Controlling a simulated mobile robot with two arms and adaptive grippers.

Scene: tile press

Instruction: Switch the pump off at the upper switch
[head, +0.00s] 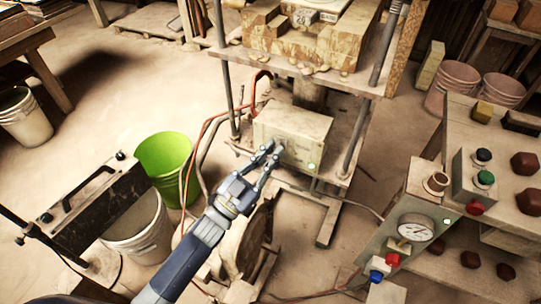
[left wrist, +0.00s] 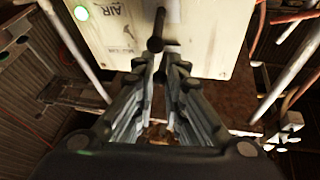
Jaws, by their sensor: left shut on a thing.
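A beige pump box (head: 292,130) stands on the lower shelf of the press frame, with a lit green lamp (head: 311,166) on its front. In the left wrist view the box (left wrist: 200,35) shows upside down with "AIR" lettering, and the lamp (left wrist: 81,13) glows green at the upper left. A dark switch lever (left wrist: 156,35) sticks out from the box face. My left gripper (head: 271,152) reaches the box front, its fingers (left wrist: 166,68) closed in on the lever's end. The fingers partly hide the lever in the head view. My right gripper is out of view.
A control panel with a pressure gauge (head: 412,228) and red and blue buttons stands at the right. A green bucket (head: 165,160) and a white bucket (head: 140,235) stand at the left. Red hoses (head: 215,118) hang beside the box. A press post (head: 357,137) rises right of the box.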

